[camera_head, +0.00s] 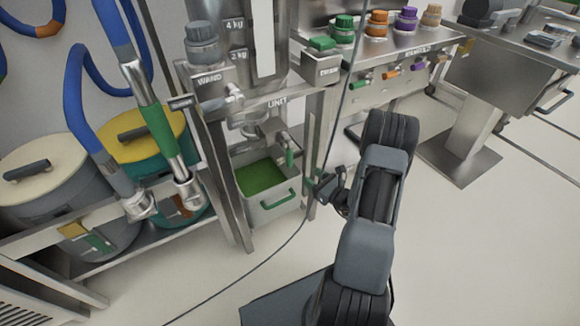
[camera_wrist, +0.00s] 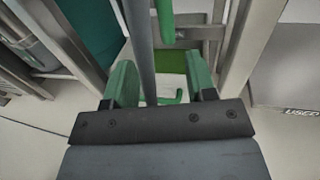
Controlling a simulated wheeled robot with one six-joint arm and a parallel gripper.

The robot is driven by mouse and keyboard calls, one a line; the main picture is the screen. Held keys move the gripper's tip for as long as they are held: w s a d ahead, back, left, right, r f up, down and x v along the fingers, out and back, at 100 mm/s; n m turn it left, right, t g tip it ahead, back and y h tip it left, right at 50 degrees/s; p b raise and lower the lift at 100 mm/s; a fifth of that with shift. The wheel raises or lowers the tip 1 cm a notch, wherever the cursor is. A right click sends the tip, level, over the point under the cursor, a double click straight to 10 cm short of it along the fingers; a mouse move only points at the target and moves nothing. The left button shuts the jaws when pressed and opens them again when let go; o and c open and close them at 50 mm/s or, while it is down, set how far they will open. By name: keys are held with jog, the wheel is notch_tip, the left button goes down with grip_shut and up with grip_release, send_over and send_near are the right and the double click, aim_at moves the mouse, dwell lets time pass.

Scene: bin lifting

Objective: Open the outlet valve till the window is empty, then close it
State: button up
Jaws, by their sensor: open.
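The hopper window (camera_head: 264,38) is a tall pale strip beside the 4 kg and 2 kg marks; I see no green in it. The outlet valve's green handle (camera_head: 289,152) hangs below the unit, above the bin's right side. In the wrist view the green handle (camera_wrist: 166,22) points toward me, beyond the fingers. My gripper (camera_head: 325,187) is low, right of the bin and below the handle. Its green fingertips (camera_wrist: 161,82) are apart, with nothing clasped. A grey bar (camera_wrist: 140,50) crosses the view between them. The valve body is partly hidden.
A steel bin (camera_head: 272,212) with green material and a green front handle stands under the outlet. Frame posts (camera_head: 318,135) stand close to my gripper. Lidded drums (camera_head: 60,195) and hoses are at left. Open floor (camera_head: 470,240) lies at right.

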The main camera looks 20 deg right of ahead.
aim_at(290, 158)
jog(key=b+x, duration=0.1)
jog(key=x, duration=0.3)
jog(key=b+x, duration=0.1)
jog(key=x, duration=0.4)
jog(key=b+x, duration=0.1)
jog(key=x, duration=0.3)
jog(key=shift+w+d+f, duration=0.25)
jog(key=shift+w+f, duration=0.05)
jog(key=shift+f, duration=0.05)
grip_shut()
jog(key=shift+d, duration=0.1)
